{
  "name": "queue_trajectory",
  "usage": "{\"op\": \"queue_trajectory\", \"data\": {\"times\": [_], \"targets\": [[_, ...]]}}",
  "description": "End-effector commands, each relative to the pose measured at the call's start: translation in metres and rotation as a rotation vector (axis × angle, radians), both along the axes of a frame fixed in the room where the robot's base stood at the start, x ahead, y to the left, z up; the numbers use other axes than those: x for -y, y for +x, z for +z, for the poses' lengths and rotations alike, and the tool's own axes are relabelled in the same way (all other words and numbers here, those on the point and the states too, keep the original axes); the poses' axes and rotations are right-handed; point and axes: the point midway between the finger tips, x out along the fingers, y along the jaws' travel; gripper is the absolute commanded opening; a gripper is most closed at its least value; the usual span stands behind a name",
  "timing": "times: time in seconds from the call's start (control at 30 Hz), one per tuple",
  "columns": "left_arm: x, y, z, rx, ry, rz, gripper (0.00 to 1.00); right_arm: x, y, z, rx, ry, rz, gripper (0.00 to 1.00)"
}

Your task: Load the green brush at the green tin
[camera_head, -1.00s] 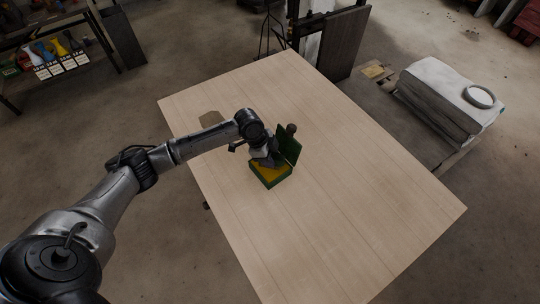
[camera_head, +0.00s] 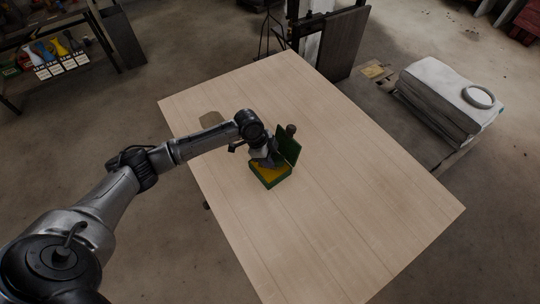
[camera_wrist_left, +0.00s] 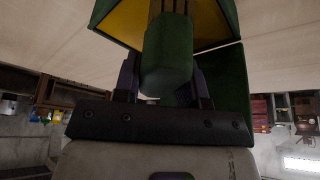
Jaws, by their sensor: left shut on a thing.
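The green tin (camera_head: 271,183) stands open on the wooden table, with a yellow inside and its green lid (camera_head: 287,146) raised at the back right. In the left wrist view the tin's yellow inside (camera_wrist_left: 122,22) shows at the top. My left gripper (camera_head: 265,162) is over the tin, its fingers shut on the green brush (camera_wrist_left: 167,55). The brush's dark bristles point toward the tin's yellow inside; I cannot tell whether they touch it. In the head view the brush is hidden by my gripper. My right gripper is not in view.
A flat tan piece (camera_head: 210,118) lies near the table's left edge, partly behind my arm. The table (camera_head: 355,205) is clear to the right and front.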

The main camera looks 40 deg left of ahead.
Motion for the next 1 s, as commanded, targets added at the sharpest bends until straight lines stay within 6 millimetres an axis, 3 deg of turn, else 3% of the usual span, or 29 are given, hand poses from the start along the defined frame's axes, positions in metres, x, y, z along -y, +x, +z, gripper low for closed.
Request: {"op": "queue_trajectory", "data": {"times": [0.7, 1.0], "targets": [[0.0, 0.001, 0.06, 0.005, -0.002, 0.0, 0.19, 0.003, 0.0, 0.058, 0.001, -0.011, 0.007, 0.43], [0.0, 0.001, 0.068, 0.004, -0.002, 0.0, 0.19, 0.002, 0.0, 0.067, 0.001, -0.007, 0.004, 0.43]]}}
